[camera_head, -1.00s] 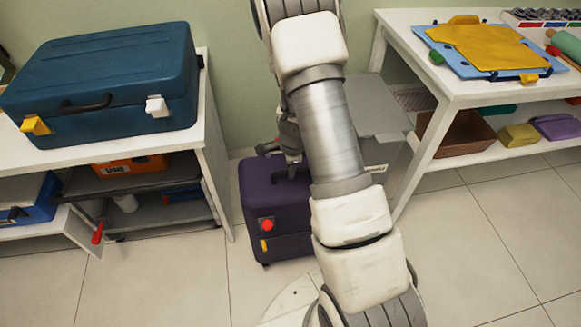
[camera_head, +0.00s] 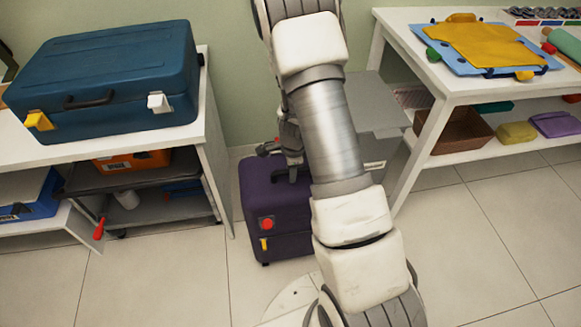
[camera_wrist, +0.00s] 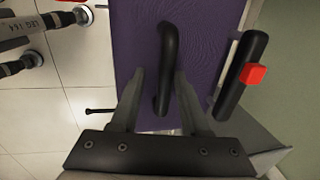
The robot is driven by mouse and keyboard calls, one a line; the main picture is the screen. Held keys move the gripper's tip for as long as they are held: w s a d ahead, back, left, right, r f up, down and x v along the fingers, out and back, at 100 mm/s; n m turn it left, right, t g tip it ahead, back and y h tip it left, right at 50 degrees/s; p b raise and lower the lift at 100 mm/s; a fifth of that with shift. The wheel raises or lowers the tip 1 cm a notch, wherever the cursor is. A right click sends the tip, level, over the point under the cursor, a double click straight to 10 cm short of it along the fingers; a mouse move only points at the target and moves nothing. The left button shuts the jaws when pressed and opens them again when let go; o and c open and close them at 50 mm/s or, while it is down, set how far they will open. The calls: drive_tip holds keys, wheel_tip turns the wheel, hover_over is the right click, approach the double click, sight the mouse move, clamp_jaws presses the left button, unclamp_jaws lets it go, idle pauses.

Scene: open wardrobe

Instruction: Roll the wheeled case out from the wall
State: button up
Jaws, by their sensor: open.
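The wheeled case (camera_head: 288,215) is purple and stands upright on the floor by the wall, with a red round button and a yellow tab on its front. In the wrist view the purple top of the case (camera_wrist: 205,22) carries a black carry handle (camera_wrist: 168,50). A black bar with a red button (camera_wrist: 243,75) shows beside it, on the wall side. My gripper (camera_wrist: 160,76) is open, with one finger on each side of the carry handle's near part. In the head view my gripper (camera_head: 291,158) is just above the case, partly hidden by my arm.
A white bench (camera_head: 208,130) with a blue toolbox (camera_head: 110,80) and loaded lower shelves stands close on the left. A grey cabinet (camera_head: 375,110) stands behind right. A white table (camera_head: 432,88) is at right. The tiled floor (camera_head: 170,275) in front is clear.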

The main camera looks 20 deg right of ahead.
drive_tip(key=shift+o, duration=0.3)
drive_tip(key=shift+w, duration=0.1)
drive_tip(key=shift+r, duration=0.55)
drive_tip(key=s+r+p, duration=0.3)
drive_tip(key=r+p, duration=0.4)
drive_tip(key=r, duration=0.9)
drive_tip(key=shift+s+a, duration=0.15)
drive_tip(key=shift+a, duration=0.15)
